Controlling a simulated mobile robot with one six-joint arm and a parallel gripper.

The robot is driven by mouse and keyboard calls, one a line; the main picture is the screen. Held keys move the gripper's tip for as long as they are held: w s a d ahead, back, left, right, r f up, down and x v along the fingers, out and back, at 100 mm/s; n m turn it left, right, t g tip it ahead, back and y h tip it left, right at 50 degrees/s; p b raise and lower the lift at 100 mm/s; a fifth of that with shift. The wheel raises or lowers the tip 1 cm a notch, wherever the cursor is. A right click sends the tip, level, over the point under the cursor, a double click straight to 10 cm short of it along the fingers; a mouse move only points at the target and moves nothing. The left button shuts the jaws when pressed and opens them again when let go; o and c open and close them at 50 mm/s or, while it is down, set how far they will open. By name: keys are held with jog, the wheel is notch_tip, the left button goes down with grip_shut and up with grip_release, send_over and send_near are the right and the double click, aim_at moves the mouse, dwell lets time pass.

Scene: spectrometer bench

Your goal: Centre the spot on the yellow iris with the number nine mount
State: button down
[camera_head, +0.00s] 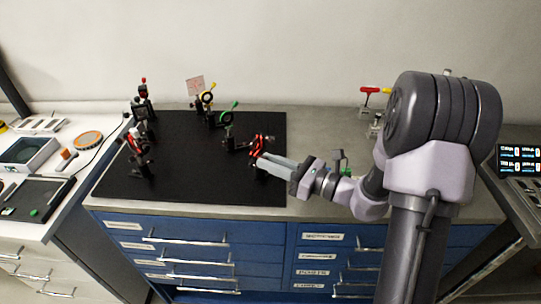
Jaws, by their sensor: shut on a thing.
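A yellow iris (207,98) stands upright near the back of the black breadboard (200,185), in front of a pinkish card (195,86). A mount with red parts (263,141) stands at the board's right side. My gripper (258,159) reaches in from the right and is shut on part of this red mount, low on its near side. The held part is too small to make out. No number can be read on any mount, so I cannot tell which is number nine. I cannot make out a light spot on the iris.
A green-ringed part (228,117) stands between the yellow iris and the red mount. Several dark mounts with red parts (138,143) stand at the board's left. The board's front middle is clear.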

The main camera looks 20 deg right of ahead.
jog(key=c, duration=1.4)
grip_release()
jog(key=shift+o, duration=0.2)
jog(key=shift+d, duration=0.1)
jog(key=p+v, duration=0.3)
jog(key=v, duration=1.4)
jog(key=shift+s+d+r, duration=0.1)
jog(key=shift+s, duration=0.05)
